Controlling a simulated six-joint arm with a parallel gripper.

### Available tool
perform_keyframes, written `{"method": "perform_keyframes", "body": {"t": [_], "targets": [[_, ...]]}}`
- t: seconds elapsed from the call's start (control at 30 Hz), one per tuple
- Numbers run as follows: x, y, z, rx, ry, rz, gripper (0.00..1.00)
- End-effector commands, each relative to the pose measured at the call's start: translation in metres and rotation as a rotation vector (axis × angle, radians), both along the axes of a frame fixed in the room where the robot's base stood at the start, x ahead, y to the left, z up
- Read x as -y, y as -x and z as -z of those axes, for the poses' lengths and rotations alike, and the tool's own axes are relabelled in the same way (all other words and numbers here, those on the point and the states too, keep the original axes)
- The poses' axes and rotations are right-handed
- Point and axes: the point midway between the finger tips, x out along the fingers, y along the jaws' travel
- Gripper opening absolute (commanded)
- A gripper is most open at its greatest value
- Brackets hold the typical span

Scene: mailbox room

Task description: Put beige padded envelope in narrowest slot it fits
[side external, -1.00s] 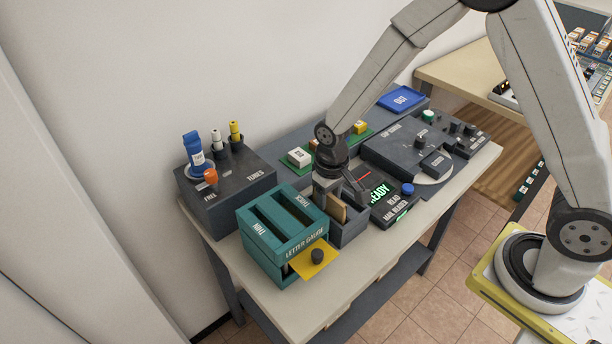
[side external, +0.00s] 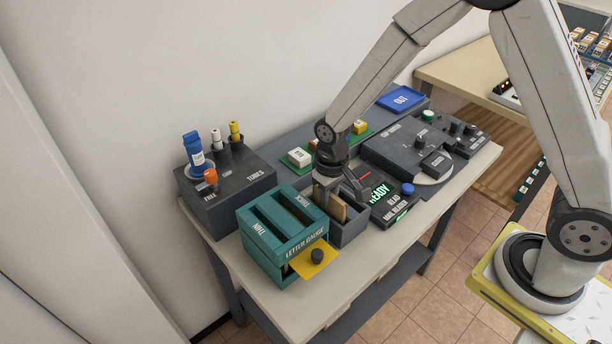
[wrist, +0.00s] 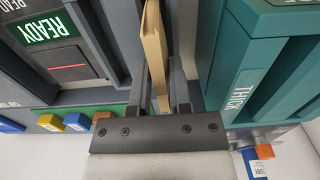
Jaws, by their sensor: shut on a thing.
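The beige padded envelope (wrist: 154,45) stands on edge between the fingers of my gripper (wrist: 160,80) in the wrist view. My gripper (side external: 340,190) is shut on it, and the envelope (side external: 337,209) shows low in the dark grey bin (side external: 350,233) in the side view. The bin wall hides its lower part. The teal letter gauge (side external: 270,254) stands directly left of the bin, with a slot marked THIN (side external: 262,229) and one marked THICK (side external: 301,201). In the wrist view the THICK label (wrist: 243,90) is right of my gripper.
The mail reader (side external: 390,203) showing READY is right of the bin. A dark box with tubes (side external: 228,190) stands behind left. A blue OUT tray (side external: 402,98) is at the far end.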

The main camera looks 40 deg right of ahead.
Motion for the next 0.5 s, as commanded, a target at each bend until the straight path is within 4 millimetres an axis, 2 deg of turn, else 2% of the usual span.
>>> {"method": "perform_keyframes", "body": {"t": [0.5], "targets": [[0.0, 0.0, -0.022, 0.002, 0.0, 0.0, 0.0]]}}
